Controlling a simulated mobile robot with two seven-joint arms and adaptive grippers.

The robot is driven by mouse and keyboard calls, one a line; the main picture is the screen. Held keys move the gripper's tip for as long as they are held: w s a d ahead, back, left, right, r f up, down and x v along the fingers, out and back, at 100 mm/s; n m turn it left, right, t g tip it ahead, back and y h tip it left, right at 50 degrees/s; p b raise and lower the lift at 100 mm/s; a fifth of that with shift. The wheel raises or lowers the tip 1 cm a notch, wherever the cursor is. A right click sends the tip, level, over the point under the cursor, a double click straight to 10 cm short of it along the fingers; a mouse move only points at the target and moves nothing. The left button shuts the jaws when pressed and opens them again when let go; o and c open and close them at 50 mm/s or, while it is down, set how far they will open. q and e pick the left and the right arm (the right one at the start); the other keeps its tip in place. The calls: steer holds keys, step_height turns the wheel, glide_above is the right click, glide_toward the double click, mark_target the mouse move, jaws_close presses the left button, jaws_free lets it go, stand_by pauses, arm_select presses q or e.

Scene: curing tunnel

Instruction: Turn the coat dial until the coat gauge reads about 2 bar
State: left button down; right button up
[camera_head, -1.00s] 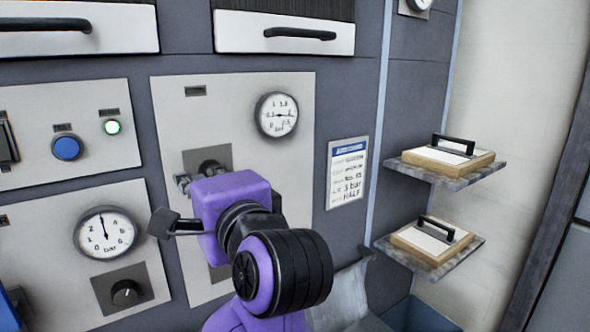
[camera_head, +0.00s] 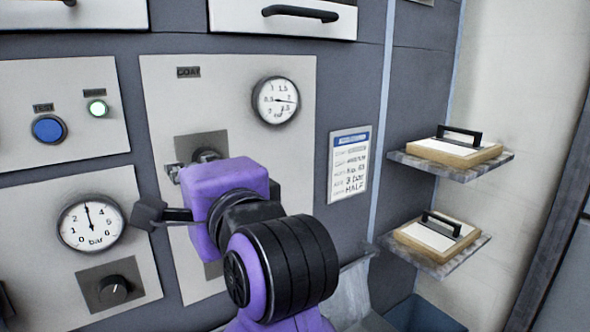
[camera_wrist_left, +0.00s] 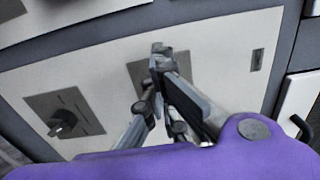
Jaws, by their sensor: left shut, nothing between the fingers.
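The coat gauge (camera_head: 276,100) is a round white dial on the upright COAT panel in the head view. Its needle points to the right, close to the 2 mark; the small print makes the exact reading unclear. The coat dial (camera_head: 206,155) is a dark knob on a grey plate (camera_head: 216,143) below the gauge, mostly hidden behind my purple left wrist. My left gripper (camera_head: 173,172) is at the plate, its fingers largely hidden there. In the left wrist view its fingers (camera_wrist_left: 160,52) are shut and empty in front of the plate (camera_wrist_left: 143,72). Contact with the knob cannot be told. My right gripper is out of view.
A lower-left panel holds another gauge (camera_head: 91,225) and a black knob (camera_head: 114,289). A notice card (camera_head: 348,165) and two shelves (camera_head: 490,166) with boards are at right.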

arm_select(q)
steer(key=shift+w+d+f, duration=0.1)
steer(key=shift+w+f, duration=0.05)
steer(key=shift+f, duration=0.15)
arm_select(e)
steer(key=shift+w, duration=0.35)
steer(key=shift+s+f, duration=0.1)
arm_select(q)
steer(key=v, duration=0.2)
steer(key=b+v, duration=0.1)
steer(key=v, duration=0.2)
steer(key=shift+s, duration=0.45)
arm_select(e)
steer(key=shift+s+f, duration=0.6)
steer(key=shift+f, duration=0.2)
